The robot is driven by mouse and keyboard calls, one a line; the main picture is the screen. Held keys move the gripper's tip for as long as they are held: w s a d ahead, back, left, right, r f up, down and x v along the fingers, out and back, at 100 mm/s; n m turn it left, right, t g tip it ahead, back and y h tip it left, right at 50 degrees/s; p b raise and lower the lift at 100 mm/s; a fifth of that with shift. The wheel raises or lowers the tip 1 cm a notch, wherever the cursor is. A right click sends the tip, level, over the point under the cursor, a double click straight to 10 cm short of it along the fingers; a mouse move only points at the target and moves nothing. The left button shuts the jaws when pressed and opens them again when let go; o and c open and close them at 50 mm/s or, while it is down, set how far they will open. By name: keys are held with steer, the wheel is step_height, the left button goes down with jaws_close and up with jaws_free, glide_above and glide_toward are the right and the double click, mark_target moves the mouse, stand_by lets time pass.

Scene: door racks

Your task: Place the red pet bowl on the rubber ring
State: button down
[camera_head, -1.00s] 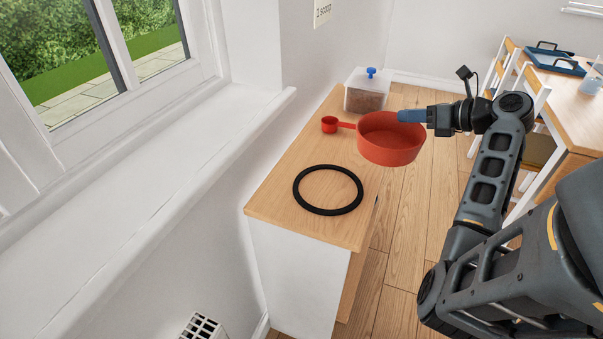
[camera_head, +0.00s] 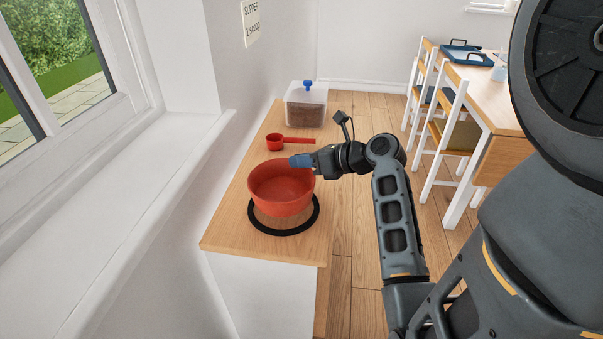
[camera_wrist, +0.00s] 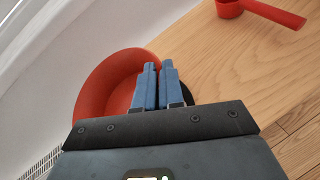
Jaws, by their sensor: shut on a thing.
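The red pet bowl (camera_head: 281,196) is upright over the back part of the black rubber ring (camera_head: 284,230), which lies flat on the wooden cabinet top. My gripper (camera_head: 301,161) is shut on the bowl's back right rim. In the wrist view the blue fingers (camera_wrist: 157,88) close on the rim of the bowl (camera_wrist: 100,88), and a little of the dark ring (camera_wrist: 187,92) shows behind them.
A red scoop (camera_head: 276,141) lies behind the bowl. A clear lidded box of brown food (camera_head: 306,106) with a blue knob stands at the cabinet's back. The wall and window sill (camera_head: 150,210) border the left. Table and chairs (camera_head: 455,130) stand right. The cabinet top's front is clear.

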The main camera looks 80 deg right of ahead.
mark_target(302, 173)
steer(key=shift+f, duration=2)
steer(key=c, duration=1.3)
jaws_free()
steer(key=shift+o, duration=0.2)
steer(key=shift+s, duration=0.1)
steer(key=v, duration=1.2)
